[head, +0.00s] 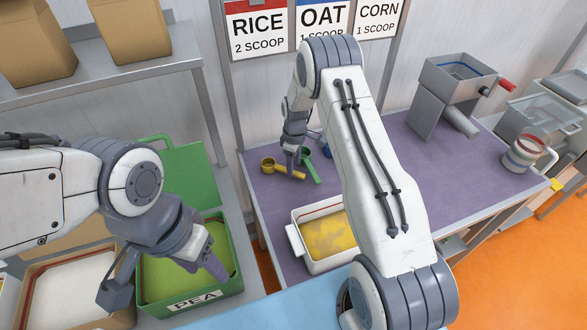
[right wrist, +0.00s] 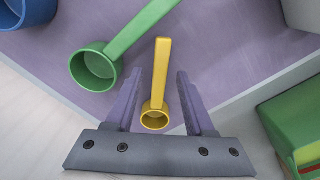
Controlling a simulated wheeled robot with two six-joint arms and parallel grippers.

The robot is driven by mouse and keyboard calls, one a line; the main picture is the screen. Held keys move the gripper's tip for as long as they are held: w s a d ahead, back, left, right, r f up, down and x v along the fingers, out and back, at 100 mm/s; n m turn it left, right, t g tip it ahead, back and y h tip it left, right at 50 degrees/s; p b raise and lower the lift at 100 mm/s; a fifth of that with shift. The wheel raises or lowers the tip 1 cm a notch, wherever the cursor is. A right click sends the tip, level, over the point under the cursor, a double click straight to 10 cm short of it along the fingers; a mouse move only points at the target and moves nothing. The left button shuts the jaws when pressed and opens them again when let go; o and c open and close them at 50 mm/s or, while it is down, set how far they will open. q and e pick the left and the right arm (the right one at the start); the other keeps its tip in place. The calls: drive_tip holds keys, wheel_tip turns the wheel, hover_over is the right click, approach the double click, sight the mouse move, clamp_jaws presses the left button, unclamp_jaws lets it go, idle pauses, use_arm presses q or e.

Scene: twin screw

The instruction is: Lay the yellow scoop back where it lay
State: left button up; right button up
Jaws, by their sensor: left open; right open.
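The yellow scoop (head: 268,164) appears to lie on the purple tabletop near its back left corner, its handle pointing right in the head view. In the right wrist view the yellow scoop (right wrist: 155,118) shows between the two spread fingers, with its handle reaching beyond them. My right gripper (head: 292,165) is open over it; in the right wrist view its fingers (right wrist: 157,105) have a gap on both sides of the scoop. My left gripper (head: 213,262) is over the green PEA bin (head: 240,284); it is open, and I see nothing held in it.
A green scoop (head: 307,155) lies beside the yellow one, and a blue scoop (head: 326,149) is partly hidden behind my right arm. A white tray (head: 295,240) of yellow contents stands in front. A grey hopper machine (head: 440,105) and striped jug (head: 525,155) stand at right.

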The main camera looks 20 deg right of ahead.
wheel_tip(320, 180, up, 10)
drive_tip(key=b, duration=0.3)
drive_tip(key=s+a+r, duration=0.5)
drive_tip(key=a+r, duration=0.1)
drive_tip(key=a, duration=0.2)
drive_tip(key=s+a+r, duration=0.5)
drive_tip(key=s+a, duration=0.3)
drive_tip(key=s, duration=0.2)
drive_tip(key=s+a+r+m, duration=0.1)
drive_tip(key=s+a, duration=0.1)
drive_tip(key=s, duration=1.9)
drive_tip(key=shift+a+m+y, duration=0.3)
drive_tip(key=shift+m+y, duration=0.1)
drive_tip(key=shift+s+r, duration=0.1)
drive_tip(key=shift+s, duration=0.05)
